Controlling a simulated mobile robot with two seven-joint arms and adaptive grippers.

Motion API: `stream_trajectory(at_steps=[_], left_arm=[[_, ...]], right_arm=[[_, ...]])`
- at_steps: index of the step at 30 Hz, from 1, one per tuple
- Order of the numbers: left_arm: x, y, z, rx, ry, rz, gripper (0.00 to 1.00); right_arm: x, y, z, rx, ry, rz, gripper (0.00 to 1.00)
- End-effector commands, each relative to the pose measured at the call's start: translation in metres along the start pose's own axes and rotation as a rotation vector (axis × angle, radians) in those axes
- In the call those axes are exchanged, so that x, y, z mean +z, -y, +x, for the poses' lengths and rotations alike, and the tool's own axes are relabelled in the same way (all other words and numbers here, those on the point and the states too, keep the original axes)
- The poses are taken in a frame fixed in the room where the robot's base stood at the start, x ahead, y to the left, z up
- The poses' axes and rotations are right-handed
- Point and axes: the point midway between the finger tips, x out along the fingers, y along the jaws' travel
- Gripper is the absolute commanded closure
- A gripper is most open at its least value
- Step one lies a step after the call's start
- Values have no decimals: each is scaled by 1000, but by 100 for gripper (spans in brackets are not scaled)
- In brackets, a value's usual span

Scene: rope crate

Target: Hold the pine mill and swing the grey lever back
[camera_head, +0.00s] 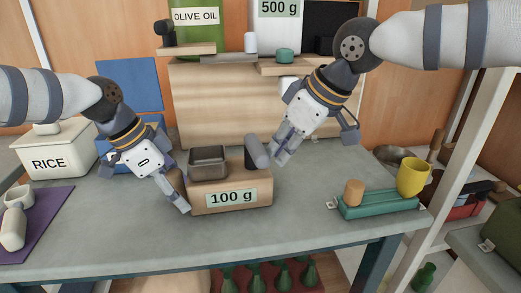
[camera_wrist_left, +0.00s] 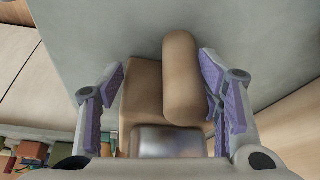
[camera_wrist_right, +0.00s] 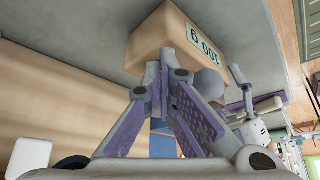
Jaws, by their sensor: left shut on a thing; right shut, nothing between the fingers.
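The pine mill (camera_head: 232,187) is a wooden block with a "100 g" label and a metal hopper (camera_head: 208,160) on top. Its grey lever (camera_head: 256,152) stands at the right end of the top, leaning a little left. My left gripper (camera_head: 184,200) is shut on the mill at its left end; the left wrist view shows the block (camera_wrist_left: 140,90) between the pads. My right gripper (camera_head: 279,152) is shut and empty, just right of the lever; whether it touches the lever is unclear. The right wrist view shows the lever's rounded end (camera_wrist_right: 208,84) beside the closed fingers.
A green tray (camera_head: 382,209) with a yellow cup (camera_head: 412,177) and a wooden cylinder (camera_head: 354,192) lies at the right. A RICE box (camera_head: 60,150) and purple mat (camera_head: 40,222) are at the left. A wooden shelf unit (camera_head: 215,95) stands behind. The counter in front is clear.

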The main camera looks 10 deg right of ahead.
Motion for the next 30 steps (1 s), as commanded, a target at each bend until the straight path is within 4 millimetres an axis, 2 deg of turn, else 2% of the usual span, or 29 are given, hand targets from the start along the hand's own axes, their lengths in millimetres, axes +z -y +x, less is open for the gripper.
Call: stream_trajectory(at_steps=[5,25,30], left_arm=[[2,-1,3,4,3,-1,95],[2,0,2,3,3,-1,95],[2,0,2,3,3,-1,95]], right_arm=[[0,-2,0,0,0,1,100],[-17,-4,-31,1,0,1,100],[-26,-9,-47,2,-2,2,100]])
